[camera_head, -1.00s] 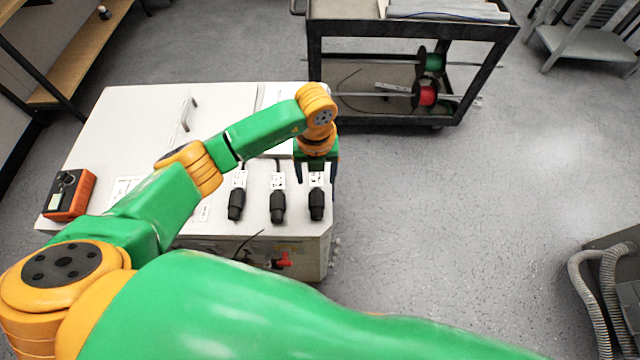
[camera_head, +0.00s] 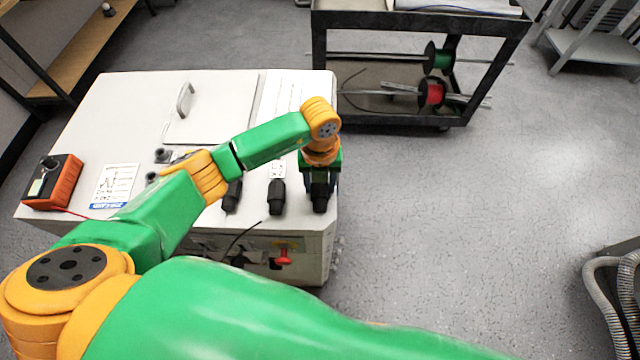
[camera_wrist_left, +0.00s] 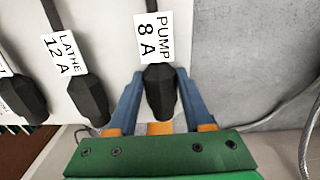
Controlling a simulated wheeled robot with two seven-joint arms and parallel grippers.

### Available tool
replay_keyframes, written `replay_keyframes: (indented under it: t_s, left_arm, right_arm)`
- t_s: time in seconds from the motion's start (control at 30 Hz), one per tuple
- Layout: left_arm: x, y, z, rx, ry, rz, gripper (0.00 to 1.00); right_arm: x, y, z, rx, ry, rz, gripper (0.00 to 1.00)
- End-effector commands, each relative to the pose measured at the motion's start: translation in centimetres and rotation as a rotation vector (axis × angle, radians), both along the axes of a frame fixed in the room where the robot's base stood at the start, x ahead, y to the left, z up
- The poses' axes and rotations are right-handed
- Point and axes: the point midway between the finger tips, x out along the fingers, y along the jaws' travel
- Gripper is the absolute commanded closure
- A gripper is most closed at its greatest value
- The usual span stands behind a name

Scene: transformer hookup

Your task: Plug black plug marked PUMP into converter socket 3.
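The black plug marked PUMP 8 A (camera_wrist_left: 160,92) lies on the white cabinet top, its white label (camera_wrist_left: 154,38) behind it; it is the rightmost plug of the row in the head view (camera_head: 320,197). My left gripper (camera_head: 319,190) points down over it. In the left wrist view the fingers of my left gripper (camera_wrist_left: 157,98) stand on either side of the plug, open, with narrow gaps beside it. My right gripper is out of view. I cannot make out converter socket 3 or its number; part of the cabinet is hidden behind my arm.
The plug marked LATHE 12 A (camera_wrist_left: 88,100) lies left of PUMP, with another plug (camera_wrist_left: 22,98) beyond. On the white cabinet (camera_head: 120,100) are an orange meter (camera_head: 53,182) and dark round parts (camera_head: 162,155).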

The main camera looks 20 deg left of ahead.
Motion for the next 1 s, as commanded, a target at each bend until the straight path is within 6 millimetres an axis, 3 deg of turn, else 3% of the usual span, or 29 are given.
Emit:
replay_keyframes:
  t_s: [0.03, 0.07, 0.23, 0.7, 1.0]
  left_arm:
    - [0.0, 0.0, 0.0, 0.000, -0.001, 0.000, 0.92]
    - [0.0, 0.0, 0.0, 0.000, -0.001, 0.000, 0.99]
    - [0.0, 0.0, 0.7, 0.000, -0.001, 0.000, 0.99]
    - [0.0, 0.0, 6.1, 0.001, -0.002, 0.001, 0.99]
    - [0.0, 0.0, 6.0, 0.000, -0.001, -0.003, 0.99]
  right_arm:
    - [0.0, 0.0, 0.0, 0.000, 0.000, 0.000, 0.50]
    - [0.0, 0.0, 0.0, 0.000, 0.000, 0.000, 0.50]
    - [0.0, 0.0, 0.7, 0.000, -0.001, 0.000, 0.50]
    - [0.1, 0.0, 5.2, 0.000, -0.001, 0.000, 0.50]
    - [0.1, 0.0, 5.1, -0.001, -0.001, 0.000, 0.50]
